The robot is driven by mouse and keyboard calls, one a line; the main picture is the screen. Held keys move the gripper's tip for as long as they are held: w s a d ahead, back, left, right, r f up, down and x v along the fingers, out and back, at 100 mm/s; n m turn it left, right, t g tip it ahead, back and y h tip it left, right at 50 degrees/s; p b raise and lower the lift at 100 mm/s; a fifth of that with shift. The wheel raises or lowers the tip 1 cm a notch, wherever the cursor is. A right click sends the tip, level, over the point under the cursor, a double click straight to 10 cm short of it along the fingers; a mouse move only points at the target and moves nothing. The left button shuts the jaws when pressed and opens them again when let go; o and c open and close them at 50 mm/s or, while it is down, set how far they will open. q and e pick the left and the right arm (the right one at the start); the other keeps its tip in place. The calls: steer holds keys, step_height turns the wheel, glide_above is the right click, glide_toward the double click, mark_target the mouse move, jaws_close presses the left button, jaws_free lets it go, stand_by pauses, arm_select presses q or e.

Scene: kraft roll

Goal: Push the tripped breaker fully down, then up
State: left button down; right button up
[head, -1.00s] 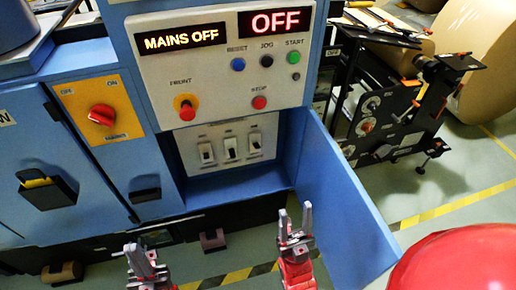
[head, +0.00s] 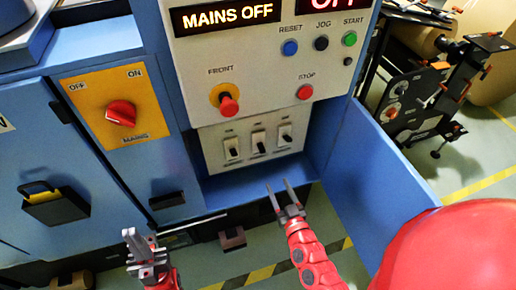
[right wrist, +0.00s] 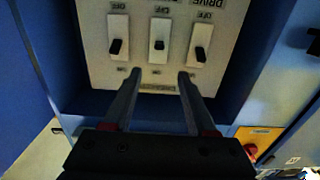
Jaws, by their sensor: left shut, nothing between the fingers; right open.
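The breaker panel (head: 262,165) is a pale plate in a recess under the control panel, with three black-lever breakers side by side: a left one (head: 233,148), a middle one (head: 259,141) and a right one (head: 285,135). The right wrist view shows them upside down; there the middle breaker's lever (right wrist: 159,45) looks nearer its slot's centre than the other two. My right gripper (head: 279,188) is open and empty, below and in front of the panel; its fingers (right wrist: 158,80) point at the panel, apart from the levers. My left gripper (head: 130,235) is shut and empty, at lower left.
An open blue door (head: 375,165) stands right of the recess. Above are the red FRONT knob (head: 228,104), STOP button (head: 305,92) and a MAINS OFF display (head: 228,15). A red mains switch (head: 121,113) is on the left cabinet. Floor shows below.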

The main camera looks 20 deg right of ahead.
mark_target(263, 152)
steer(key=w, duration=1.6)
steer(key=shift+a+b, duration=0.2)
steer(key=shift+b, duration=0.2)
jaws_close()
